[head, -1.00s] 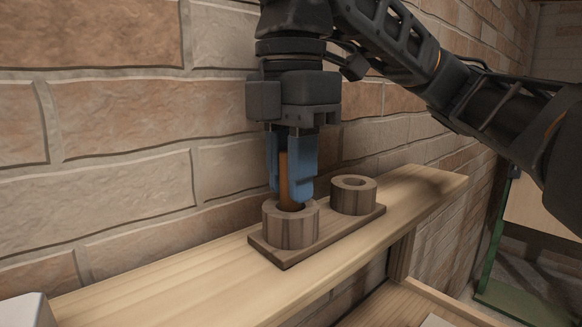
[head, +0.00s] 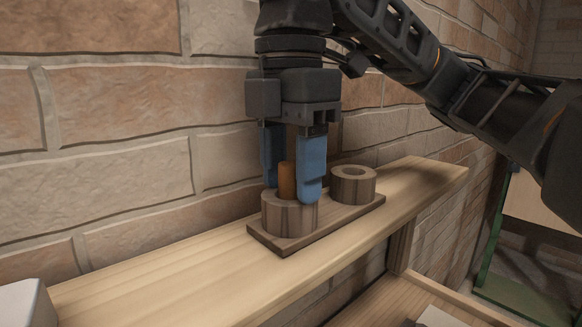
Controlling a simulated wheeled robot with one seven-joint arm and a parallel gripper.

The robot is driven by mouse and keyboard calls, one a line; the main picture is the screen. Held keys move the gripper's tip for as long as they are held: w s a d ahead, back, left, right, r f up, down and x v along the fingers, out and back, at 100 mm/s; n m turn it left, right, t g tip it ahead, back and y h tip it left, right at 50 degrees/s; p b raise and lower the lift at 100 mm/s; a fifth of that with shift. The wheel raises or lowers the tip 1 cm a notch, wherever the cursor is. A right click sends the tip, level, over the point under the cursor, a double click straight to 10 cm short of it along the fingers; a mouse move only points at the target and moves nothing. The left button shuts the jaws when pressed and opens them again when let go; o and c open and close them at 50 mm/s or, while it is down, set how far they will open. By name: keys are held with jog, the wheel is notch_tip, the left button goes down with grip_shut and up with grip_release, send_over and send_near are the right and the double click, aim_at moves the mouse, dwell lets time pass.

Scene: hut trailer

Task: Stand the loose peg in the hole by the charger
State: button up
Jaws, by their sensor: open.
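The orange-brown peg (head: 287,181) stands upright in the near hole of a wooden block with two round collars (head: 289,219). Its lower part is hidden inside the collar. The other collar (head: 353,187), to the right and farther back, shows an empty hole. My gripper (head: 290,188) points straight down over the peg. Its blue fingers are open, one on each side of the peg and apart from it, with the tips near the collar's rim. I cannot make out a charger for certain.
The block's base plate (head: 275,247) rests on a narrow wooden shelf (head: 150,273) against a brick wall (head: 110,110). A white object (head: 25,303) is at the shelf's left end. The shelf between them is clear.

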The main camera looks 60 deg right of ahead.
aim_at(292, 163)
notch_tip(292, 163, up, 8)
jog(key=shift+f, duration=0.1)
dwell(0.4)
dwell(0.5)
